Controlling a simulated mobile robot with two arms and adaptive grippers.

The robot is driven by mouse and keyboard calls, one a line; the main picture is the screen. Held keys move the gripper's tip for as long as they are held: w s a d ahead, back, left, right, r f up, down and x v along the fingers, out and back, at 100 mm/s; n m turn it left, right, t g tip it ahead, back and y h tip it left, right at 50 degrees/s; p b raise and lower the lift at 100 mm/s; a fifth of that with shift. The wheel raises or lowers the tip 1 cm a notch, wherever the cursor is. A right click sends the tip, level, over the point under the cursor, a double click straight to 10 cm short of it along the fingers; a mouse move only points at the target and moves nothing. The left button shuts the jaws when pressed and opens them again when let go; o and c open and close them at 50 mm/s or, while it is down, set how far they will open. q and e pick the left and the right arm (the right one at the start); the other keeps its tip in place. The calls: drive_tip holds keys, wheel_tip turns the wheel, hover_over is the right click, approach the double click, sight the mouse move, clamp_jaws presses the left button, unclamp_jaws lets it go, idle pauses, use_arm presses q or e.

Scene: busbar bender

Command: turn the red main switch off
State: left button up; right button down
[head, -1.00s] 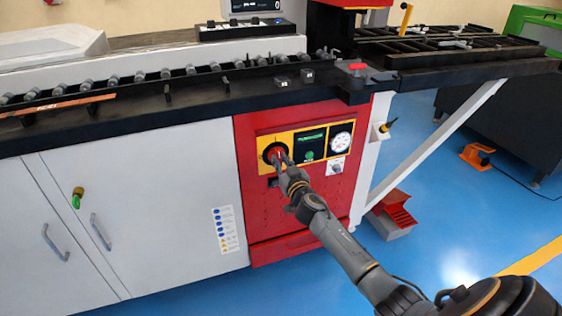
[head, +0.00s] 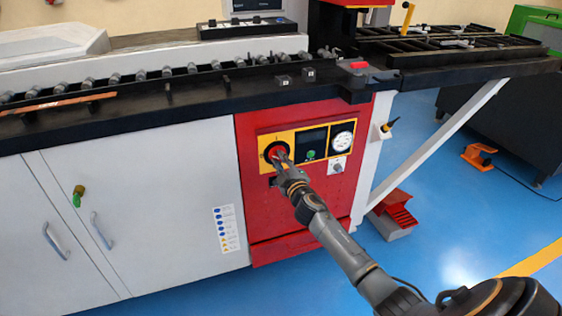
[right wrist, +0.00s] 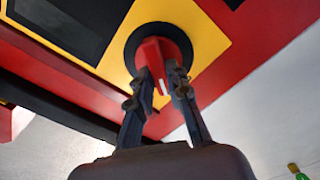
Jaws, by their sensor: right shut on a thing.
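The red main switch (head: 276,150) is a round rotary knob on a black disc and yellow plate, on the machine's red front panel. The right wrist view shows its red handle (right wrist: 152,52) with a white mark pointing down towards my gripper. My right gripper (head: 282,158) reaches the switch from below right. Its two fingers (right wrist: 161,79) are shut on the handle, one on each side. The display (head: 312,139) beside the switch is dark. My left gripper is not in view.
Right of the switch are a green button (head: 311,155), a gauge (head: 342,141) and a small grey knob (head: 338,167). The black worktop (head: 190,95) overhangs the panel. A red foot pedal (head: 398,210) stands on the blue floor at right.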

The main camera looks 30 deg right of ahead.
drive_tip(key=n, duration=0.3)
drive_tip(key=shift+n, duration=0.3)
drive_tip(key=shift+f+n, duration=0.15)
drive_tip(key=shift+n, duration=0.85)
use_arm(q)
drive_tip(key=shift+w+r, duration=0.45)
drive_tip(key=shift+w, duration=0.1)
use_arm(e)
drive_tip(key=shift+n, duration=0.6)
drive_tip(key=c, duration=1.3)
unclamp_jaws()
drive_tip(key=v, duration=1.2)
drive_tip(key=shift+f, duration=0.1)
